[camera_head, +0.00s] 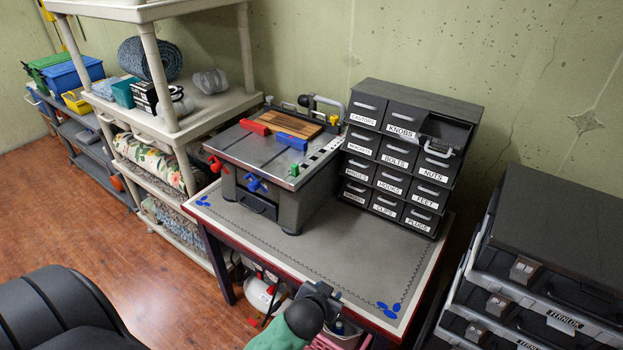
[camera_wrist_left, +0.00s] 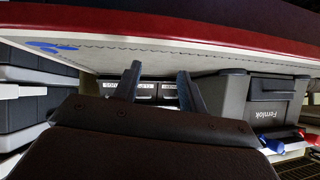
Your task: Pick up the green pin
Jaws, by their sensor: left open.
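A small green pin (camera_head: 294,169) shows in the head view at the front right edge of the grey tool-stand top (camera_head: 245,155), near a blue clamp. My left gripper (camera_head: 326,291) is at the bottom middle of the head view, by the front edge of the workbench (camera_head: 350,255), well apart from the pin. In the left wrist view its two fingers (camera_wrist_left: 159,84) are spread with nothing between them. I cannot make out the pin in the left wrist view. My right gripper is not in view.
A labelled drawer cabinet (camera_head: 405,160) stands at the back right of the workbench. Red (camera_head: 254,127) and blue (camera_head: 291,141) clamps lie beside a wooden board. Shelves (camera_head: 215,105) stand left, black toolboxes (camera_head: 560,250) right. The bench's front right surface is clear.

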